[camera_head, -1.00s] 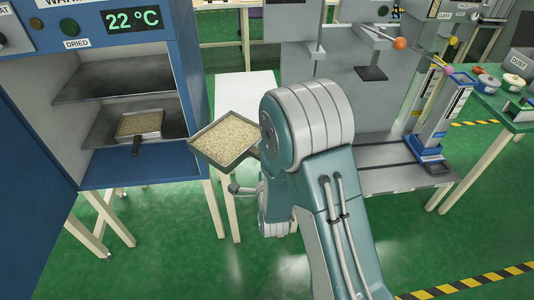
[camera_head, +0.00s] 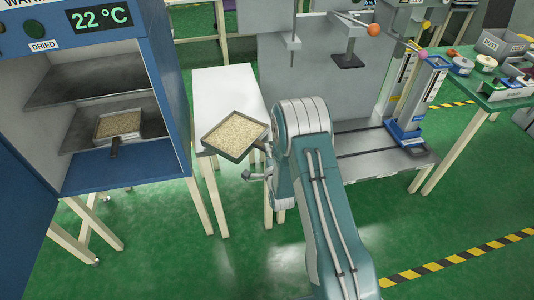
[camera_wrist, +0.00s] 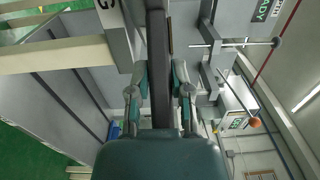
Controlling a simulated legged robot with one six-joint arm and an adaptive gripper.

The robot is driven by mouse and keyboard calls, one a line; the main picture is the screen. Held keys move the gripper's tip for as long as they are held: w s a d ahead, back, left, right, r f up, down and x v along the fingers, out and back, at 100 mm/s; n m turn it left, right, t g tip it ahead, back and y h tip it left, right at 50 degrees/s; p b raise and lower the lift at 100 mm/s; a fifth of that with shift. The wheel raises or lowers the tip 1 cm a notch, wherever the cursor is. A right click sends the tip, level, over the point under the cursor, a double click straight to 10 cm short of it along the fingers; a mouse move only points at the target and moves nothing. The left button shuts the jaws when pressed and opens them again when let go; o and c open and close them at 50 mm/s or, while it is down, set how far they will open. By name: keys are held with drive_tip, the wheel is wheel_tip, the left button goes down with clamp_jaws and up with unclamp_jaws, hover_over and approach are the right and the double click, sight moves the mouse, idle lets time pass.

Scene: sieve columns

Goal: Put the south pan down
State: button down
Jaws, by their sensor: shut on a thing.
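A square grey pan (camera_head: 234,136) full of pale grain is held out to the left of my arm in the head view, roughly level. It appears over the front part of a narrow white table (camera_head: 226,88); I cannot tell whether it touches the top. My gripper (camera_wrist: 160,88) is shut on the pan's dark handle (camera_wrist: 157,45) in the wrist view. In the head view my arm hides most of the gripper. A second pan of grain (camera_head: 118,124) sits on a shelf inside the blue oven, its handle pointing outward.
The blue oven (camera_head: 165,75) with a 22 °C display stands open at the left. A grey machine (camera_head: 385,150) with a blue-based column (camera_head: 408,130) stands right of the white table. A green table (camera_head: 490,92) holds several small items. The white table's back part is clear.

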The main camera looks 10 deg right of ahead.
drive_tip(key=shift+d+f, duration=0.1)
drive_tip(key=shift+f, duration=0.45)
drive_tip(key=c, duration=0.5)
unclamp_jaws()
drive_tip(key=shift+f, duration=0.1)
drive_tip(key=shift+c, duration=0.2)
